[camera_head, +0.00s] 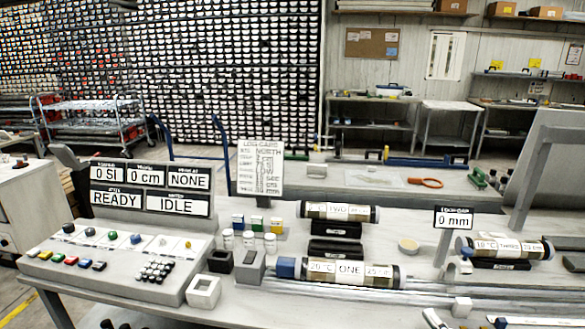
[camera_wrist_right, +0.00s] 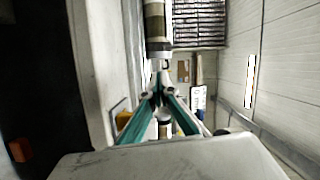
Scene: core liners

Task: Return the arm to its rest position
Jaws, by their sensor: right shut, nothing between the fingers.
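My right gripper (camera_wrist_right: 158,93) shows in the right wrist view, its teal-edged fingers drawn together with nothing between them. A cylinder with an olive band (camera_wrist_right: 155,22) shows beyond the fingertips in that view; I cannot tell whether it is near or far. In the head view only pale parts at the bottom edge may belong to my right arm, and its fingertips are not clear. My left gripper is not seen. The liner labelled ONE (camera_head: 349,273) lies on the bench, with the liner labelled TWO (camera_head: 338,211) behind it and the liner labelled THREE (camera_head: 505,247) at the right.
A control panel (camera_head: 120,262) with buttons stands at the left, under display signs (camera_head: 150,188). Small jars (camera_head: 248,241) and a white square holder (camera_head: 203,291) stand between panel and liners. Long rails (camera_head: 400,297) run along the bench front. An orange-handled tool (camera_head: 425,183) lies on the rear bench.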

